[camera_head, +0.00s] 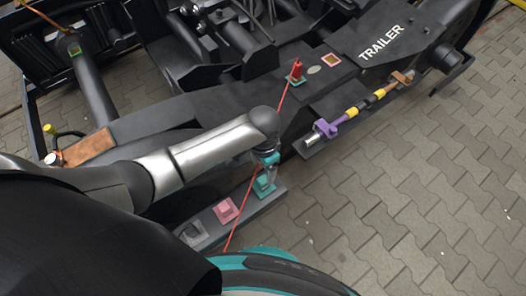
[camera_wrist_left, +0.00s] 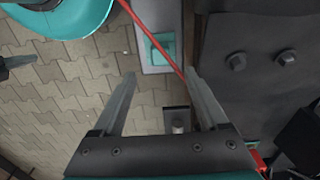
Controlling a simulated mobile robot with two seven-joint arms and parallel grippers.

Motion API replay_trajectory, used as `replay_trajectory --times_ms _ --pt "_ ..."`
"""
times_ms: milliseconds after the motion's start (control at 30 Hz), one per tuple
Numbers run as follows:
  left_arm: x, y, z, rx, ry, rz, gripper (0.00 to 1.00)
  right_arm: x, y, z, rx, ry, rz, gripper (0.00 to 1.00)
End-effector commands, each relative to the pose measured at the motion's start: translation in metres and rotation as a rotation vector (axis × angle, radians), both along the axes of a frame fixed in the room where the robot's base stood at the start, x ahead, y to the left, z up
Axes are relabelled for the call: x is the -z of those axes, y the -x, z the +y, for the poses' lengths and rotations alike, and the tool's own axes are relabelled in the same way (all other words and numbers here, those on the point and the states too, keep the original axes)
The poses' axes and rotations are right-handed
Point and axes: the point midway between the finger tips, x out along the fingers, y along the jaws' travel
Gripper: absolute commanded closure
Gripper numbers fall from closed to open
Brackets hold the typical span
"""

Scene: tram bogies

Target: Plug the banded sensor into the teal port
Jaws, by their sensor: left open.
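The banded sensor (camera_head: 362,104), yellow with black bands, lies along a dark shelf on the bogie's right side. A purple clip (camera_head: 326,128) is around it near its silver end. The teal port (camera_head: 264,186) is on a grey bar at lower centre; it also shows in the left wrist view (camera_wrist_left: 160,47). My left gripper (camera_head: 266,178) is open and empty, pointing down near the teal port. In the left wrist view its fingers (camera_wrist_left: 160,88) are spread apart, with the port beyond them.
Pink (camera_head: 225,210) and grey (camera_head: 192,233) ports share the bar. A red plug (camera_head: 296,71) stands on the bogie; its red cable (camera_head: 240,218) runs past my gripper and crosses near the teal port. Paving to the right is clear.

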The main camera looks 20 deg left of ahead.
Motion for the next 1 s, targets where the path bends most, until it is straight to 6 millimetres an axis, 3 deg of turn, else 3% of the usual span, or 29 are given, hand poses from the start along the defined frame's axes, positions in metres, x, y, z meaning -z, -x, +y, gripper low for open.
replay_trajectory --times_ms 33,100,333,1000 --pt "-0.016 -0.001 0.0 0.0 0.001 -0.003 0.23 -0.01 0.006 0.004 -0.002 -0.005 0.009 1.0" --pt "-0.028 -0.001 0.0 -0.001 0.0 -0.002 0.23 -0.015 0.012 0.009 -0.003 -0.01 0.021 1.0" --pt "-0.053 0.0 0.0 -0.001 -0.001 -0.001 0.23 -0.024 0.024 0.019 -0.006 -0.021 0.043 1.0" --pt "-0.056 0.0 0.0 -0.001 -0.001 -0.001 0.23 -0.025 0.026 0.02 -0.007 -0.023 0.046 1.0"
